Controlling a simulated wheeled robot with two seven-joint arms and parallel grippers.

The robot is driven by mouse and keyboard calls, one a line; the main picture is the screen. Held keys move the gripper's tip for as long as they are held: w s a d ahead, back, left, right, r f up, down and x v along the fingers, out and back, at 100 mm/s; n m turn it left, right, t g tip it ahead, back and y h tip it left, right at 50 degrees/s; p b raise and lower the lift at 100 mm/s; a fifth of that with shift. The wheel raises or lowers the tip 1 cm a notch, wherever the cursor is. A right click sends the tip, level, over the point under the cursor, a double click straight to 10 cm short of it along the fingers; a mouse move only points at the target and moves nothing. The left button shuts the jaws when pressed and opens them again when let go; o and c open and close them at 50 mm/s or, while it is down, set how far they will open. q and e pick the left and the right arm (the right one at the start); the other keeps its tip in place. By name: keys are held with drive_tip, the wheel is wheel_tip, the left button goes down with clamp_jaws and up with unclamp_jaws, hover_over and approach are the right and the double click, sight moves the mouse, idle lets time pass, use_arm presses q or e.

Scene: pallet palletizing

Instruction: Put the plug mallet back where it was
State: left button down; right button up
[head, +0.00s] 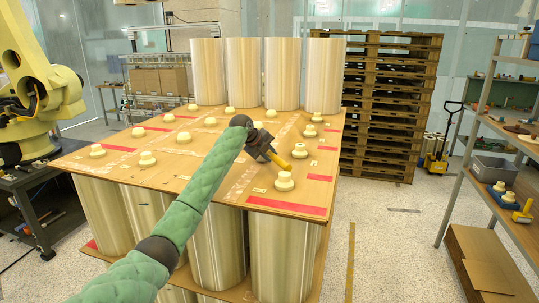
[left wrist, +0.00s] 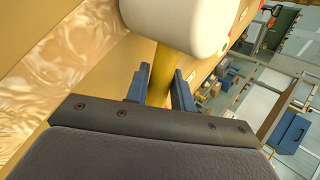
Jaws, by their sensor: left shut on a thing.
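The plug mallet has a yellow handle (head: 281,161) and a thick white head (left wrist: 178,20). My left gripper (head: 264,152) is shut on the handle (left wrist: 160,76), over the right part of the wooden top board (head: 228,184). In the left wrist view the two blue-grey fingers (left wrist: 160,90) stand on either side of the handle, with the head just beyond them. In the head view I cannot clearly make out the mallet's head. Cream plugs (head: 284,181) stand close by on the board. My right gripper is not in view.
Tall pale cylinders (head: 210,72) stand at the board's back; more stand beneath it. Stacked pallets (head: 388,110) stand behind. Speckled floor lies between board and shelf.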

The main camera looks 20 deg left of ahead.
use_arm(q)
drive_tip(key=c, duration=1.2)
unclamp_jaws()
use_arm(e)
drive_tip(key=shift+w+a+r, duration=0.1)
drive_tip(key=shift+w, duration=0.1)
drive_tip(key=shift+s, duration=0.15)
use_arm(q)
drive_tip(key=shift+r, duration=0.1)
